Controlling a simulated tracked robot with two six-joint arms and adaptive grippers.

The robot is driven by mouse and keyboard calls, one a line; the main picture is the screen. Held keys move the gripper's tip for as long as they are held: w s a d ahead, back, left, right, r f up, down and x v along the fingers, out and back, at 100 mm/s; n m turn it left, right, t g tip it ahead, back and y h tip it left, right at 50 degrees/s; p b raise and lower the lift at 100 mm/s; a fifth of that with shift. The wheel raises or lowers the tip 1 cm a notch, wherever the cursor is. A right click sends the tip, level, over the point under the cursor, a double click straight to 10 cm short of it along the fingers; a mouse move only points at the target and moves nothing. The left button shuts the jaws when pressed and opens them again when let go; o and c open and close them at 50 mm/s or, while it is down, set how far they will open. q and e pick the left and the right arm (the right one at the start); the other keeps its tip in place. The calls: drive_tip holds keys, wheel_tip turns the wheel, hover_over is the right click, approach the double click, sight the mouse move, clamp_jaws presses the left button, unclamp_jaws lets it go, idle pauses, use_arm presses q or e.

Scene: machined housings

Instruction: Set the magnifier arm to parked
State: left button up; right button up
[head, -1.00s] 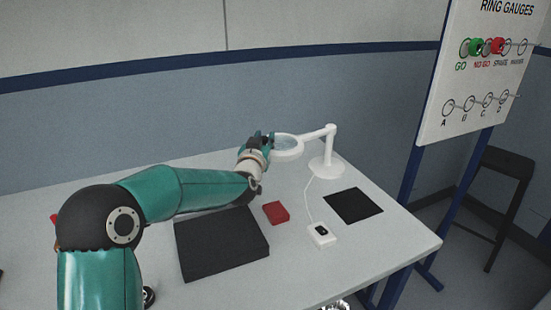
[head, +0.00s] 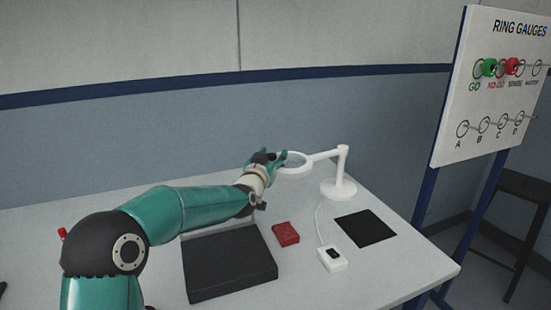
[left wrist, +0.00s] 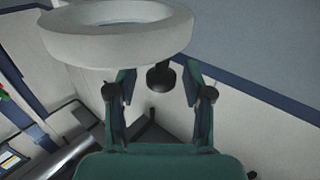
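The white magnifier (head: 294,164) has a ring lens on a jointed arm (head: 326,154) with a post and round base (head: 338,188) at the back right of the table. Its arm points left from the post, towards my left gripper. My left gripper (head: 273,157) is at the ring's left side with its fingers spread. In the left wrist view the ring (left wrist: 118,38) crosses the top, and a dark knob (left wrist: 160,77) shows between the open fingers (left wrist: 160,90). I cannot tell whether the fingers touch it. My right gripper is not in view.
A dark flat case (head: 228,262), a red block (head: 286,234), a small white box (head: 332,259) with a cable, and a black mat (head: 365,229) lie on the table (head: 420,272). A ring gauge board (head: 490,95) stands to the right, with a dark stool (head: 524,187) behind.

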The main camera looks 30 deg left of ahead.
use_arm(q)
drive_tip(key=v, duration=1.2)
